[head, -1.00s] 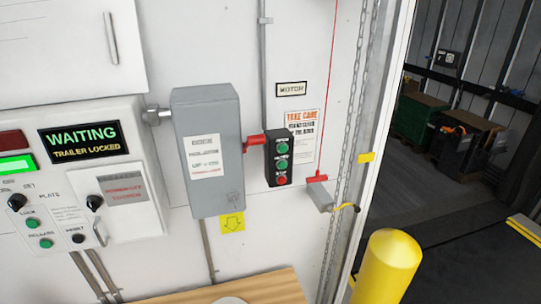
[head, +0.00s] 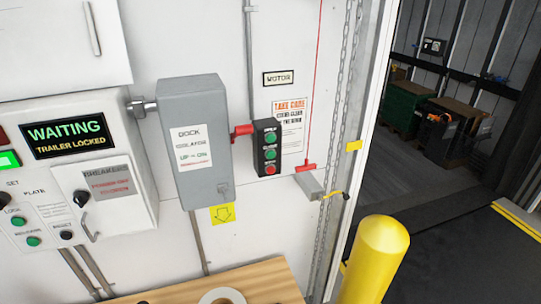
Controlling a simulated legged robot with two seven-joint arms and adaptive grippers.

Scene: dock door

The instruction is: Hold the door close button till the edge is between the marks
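A black push-button box (head: 267,147) is fixed to the white wall, right of a grey isolator box. It carries an upper green button (head: 270,138), a middle green button (head: 270,154) and a red button (head: 270,170) at the bottom. Their small labels are too blurred to read surely, so I cannot tell which one closes the door. A yellow mark (head: 354,146) sits on the white door frame (head: 376,120) beside the opening. The door's moving edge is not clearly visible. Neither of my grippers is in view.
The grey isolator box (head: 195,140) joins a red lever (head: 243,129). A control panel (head: 75,170) reads "WAITING, TRAILER LOCKED". A wooden surface (head: 265,284) holds a tape roll (head: 222,297). A yellow bollard (head: 376,258) stands before the opening.

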